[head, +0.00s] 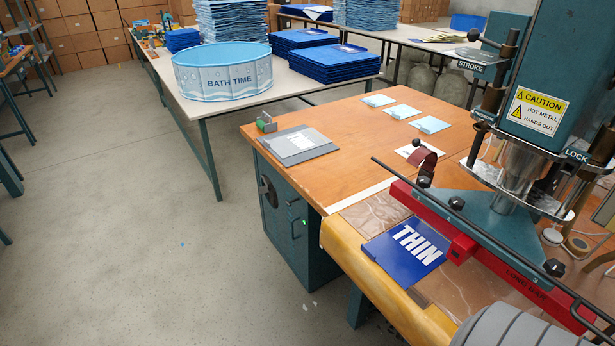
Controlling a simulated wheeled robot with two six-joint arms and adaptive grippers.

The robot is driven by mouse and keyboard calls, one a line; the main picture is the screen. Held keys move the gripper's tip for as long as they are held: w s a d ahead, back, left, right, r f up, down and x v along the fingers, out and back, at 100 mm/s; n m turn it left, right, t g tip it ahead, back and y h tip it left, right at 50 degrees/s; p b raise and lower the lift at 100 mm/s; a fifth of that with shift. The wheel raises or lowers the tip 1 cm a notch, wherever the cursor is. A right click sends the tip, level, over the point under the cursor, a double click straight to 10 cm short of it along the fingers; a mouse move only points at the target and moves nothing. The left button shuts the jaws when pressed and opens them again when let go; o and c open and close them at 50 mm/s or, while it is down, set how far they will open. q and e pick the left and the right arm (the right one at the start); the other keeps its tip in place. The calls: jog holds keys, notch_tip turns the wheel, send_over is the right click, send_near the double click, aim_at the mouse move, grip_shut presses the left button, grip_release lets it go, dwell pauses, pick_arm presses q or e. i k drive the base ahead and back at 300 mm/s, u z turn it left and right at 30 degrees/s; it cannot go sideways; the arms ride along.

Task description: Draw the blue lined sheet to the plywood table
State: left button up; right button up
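A blue sheet marked "THIN" (406,246) lies flat on the press bed, partly under the red bar of the welding press. I cannot make out lines on it, and no other sheet is clearly lined. The plywood table (320,125) has an orange-brown wooden top and stands just behind the press bed. Small pale blue sheets (403,111) lie apart on its right half.
The teal press with a caution label (538,110) and a red long bar (463,245) fills the right side. A "BATH TIME" pool (222,72) and blue stacks (334,62) stand on the table behind. The left floor is clear.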

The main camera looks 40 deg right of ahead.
aim_at(409, 252)
jog(key=i, duration=2.85)
jog(key=z, duration=3.15)
